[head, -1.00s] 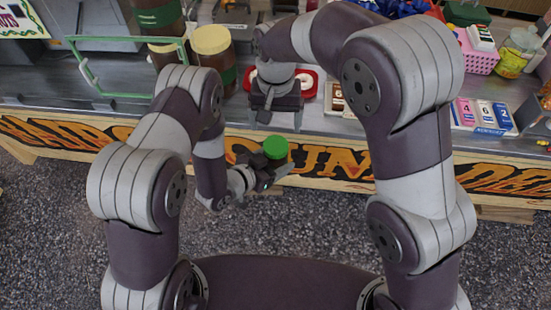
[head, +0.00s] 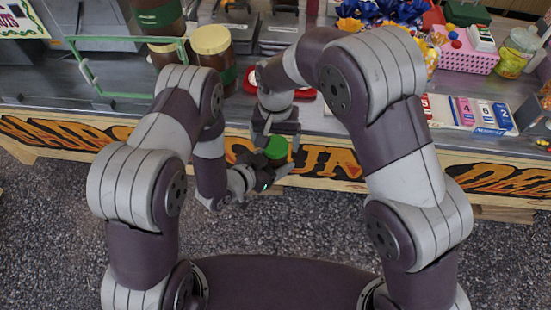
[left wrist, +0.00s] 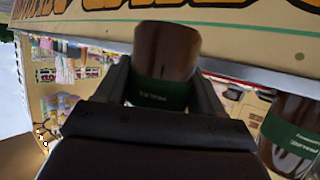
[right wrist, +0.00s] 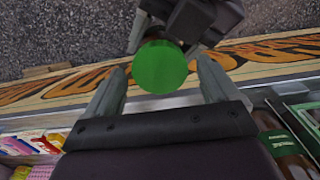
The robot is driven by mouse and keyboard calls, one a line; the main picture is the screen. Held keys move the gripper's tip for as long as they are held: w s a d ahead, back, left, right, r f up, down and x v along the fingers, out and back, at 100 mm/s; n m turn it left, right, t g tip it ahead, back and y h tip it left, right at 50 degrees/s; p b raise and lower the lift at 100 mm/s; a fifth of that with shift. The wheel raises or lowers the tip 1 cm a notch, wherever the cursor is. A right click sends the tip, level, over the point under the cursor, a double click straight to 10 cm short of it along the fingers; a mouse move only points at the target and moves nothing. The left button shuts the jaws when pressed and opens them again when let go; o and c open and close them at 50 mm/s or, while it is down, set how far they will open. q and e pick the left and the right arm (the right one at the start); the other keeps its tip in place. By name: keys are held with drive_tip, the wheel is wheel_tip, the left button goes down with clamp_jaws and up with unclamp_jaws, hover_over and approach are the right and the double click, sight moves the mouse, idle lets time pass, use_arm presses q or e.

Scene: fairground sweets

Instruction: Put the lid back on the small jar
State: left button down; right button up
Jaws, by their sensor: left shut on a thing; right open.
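My left gripper (head: 272,172) is shut on a small brown jar (left wrist: 165,50) with a green label, held in front of the counter. A round green lid (head: 276,148) shows over the jar's top in the head view. In the right wrist view the lid (right wrist: 161,68) is a flat green disc; I cannot tell whether it is seated. My right gripper (right wrist: 160,80) is open, its fingers on either side of the lid in that view, apart from it. The jar's top is hidden in the left wrist view.
Larger brown jars with cream lids (head: 211,40) stand on the counter at the left, by a green frame (head: 84,72). A red item (head: 250,80) lies behind my right gripper.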

drive_tip(key=shift+f, duration=0.25)
drive_tip(key=c, duration=1.1)
drive_tip(key=shift+m, duration=0.8)
drive_tip(key=shift+c, duration=0.2)
drive_tip(key=o, duration=1.2)
drive_tip(key=shift+r, duration=0.1)
